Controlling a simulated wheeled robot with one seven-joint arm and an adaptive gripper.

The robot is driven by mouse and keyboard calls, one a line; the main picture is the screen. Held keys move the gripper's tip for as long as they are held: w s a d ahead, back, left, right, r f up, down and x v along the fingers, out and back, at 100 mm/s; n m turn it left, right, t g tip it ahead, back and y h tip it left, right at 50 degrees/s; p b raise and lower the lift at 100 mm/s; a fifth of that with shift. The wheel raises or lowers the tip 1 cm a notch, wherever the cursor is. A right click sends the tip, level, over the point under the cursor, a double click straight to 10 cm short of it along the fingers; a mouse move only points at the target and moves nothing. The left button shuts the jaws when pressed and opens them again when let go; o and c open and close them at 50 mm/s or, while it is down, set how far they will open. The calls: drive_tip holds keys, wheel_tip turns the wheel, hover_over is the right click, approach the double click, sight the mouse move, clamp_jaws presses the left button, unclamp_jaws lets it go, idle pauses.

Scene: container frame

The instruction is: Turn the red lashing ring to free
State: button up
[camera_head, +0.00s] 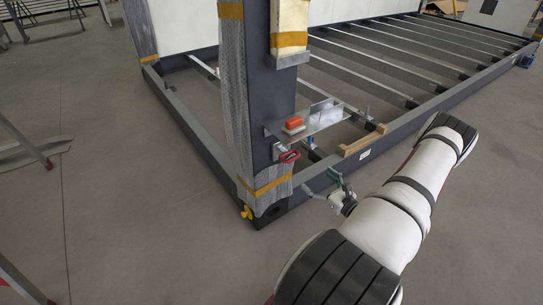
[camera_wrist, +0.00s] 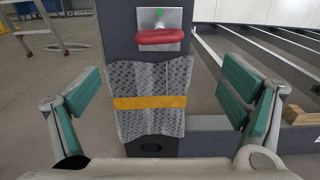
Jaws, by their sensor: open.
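The red lashing ring (camera_head: 289,156) sits low on the dark corner post, just below a small metal shelf. In the wrist view the red ring (camera_wrist: 160,37) shows edge-on against a silver plate (camera_wrist: 159,18) with a green mark above it. My gripper (camera_wrist: 160,97) is open, with its green-padded fingers wide apart on either side of the post and nothing between them. The ring is above the middle of the gap, farther off and untouched. In the head view my gripper (camera_head: 335,188) is to the right of and below the ring.
An orange object (camera_head: 294,123) lies on the metal shelf (camera_head: 322,117) above the ring. Grey wrap with yellow tape (camera_wrist: 150,102) covers the post below it. A wooden block (camera_head: 363,140) rests on the frame's side beam. Open floor (camera_head: 150,215) lies left of the frame.

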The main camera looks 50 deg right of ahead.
sight(293, 159)
drive_tip(key=shift+n, duration=0.5)
drive_tip(key=b+x, duration=0.3)
drive_tip(key=x, duration=1)
drive_tip(key=shift+w+r, duration=0.1)
drive_tip(key=shift+w, duration=0.25)
drive_tip(key=shift+c, duration=0.5)
drive_tip(key=c, duration=1)
